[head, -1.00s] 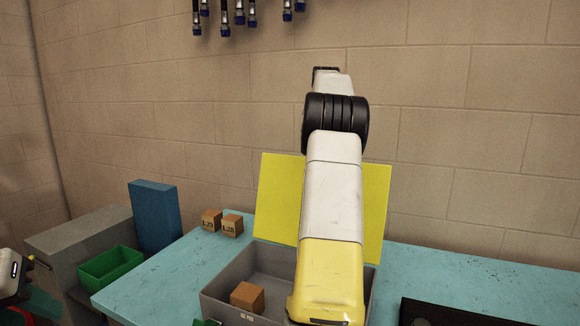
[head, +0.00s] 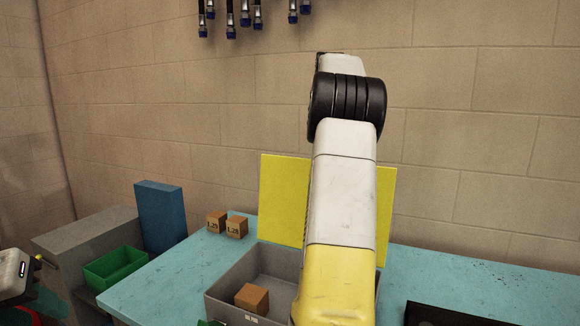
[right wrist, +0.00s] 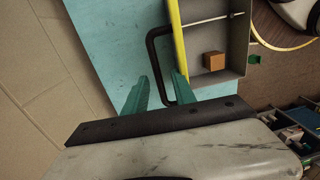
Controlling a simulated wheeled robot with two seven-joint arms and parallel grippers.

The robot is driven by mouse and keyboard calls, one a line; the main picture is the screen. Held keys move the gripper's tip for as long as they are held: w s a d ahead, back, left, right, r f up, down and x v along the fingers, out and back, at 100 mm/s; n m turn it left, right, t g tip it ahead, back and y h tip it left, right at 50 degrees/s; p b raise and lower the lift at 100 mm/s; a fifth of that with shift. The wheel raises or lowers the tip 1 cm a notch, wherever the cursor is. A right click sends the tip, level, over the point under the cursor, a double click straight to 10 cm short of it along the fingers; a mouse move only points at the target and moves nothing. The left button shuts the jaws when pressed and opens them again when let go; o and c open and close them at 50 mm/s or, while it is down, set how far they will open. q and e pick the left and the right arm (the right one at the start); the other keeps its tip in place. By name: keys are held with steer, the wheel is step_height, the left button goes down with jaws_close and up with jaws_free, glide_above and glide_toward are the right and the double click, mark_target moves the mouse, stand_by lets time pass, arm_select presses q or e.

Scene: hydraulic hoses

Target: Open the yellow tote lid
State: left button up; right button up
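The yellow lid (head: 283,198) stands roughly upright along the back of the grey tote (head: 232,293), which is open at the top. A brown box (head: 252,298) lies inside the tote. My right arm crosses in front of the lid and hides its middle and part of the tote. In the right wrist view the lid shows edge-on (right wrist: 178,42), with a dark handle (right wrist: 152,58) on its outer side. My right gripper (right wrist: 160,76) has its green fingers apart, with the handle between them. My left gripper (head: 42,302) is at the left edge, its fingers unclear.
Two brown boxes (head: 226,225) sit on the teal table (head: 165,275) left of the tote. A green bin (head: 115,267) and a blue block (head: 160,217) stand further left. Hoses (head: 230,20) hang on the wall. A dark object (head: 450,314) lies at front right.

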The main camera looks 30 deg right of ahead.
steer(key=s+a+r, duration=0.1)
steer(key=s+a, duration=0.6)
steer(key=s, duration=0.1)
steer(key=shift+s+a, duration=0.3)
steer(key=shift+a, duration=0.05)
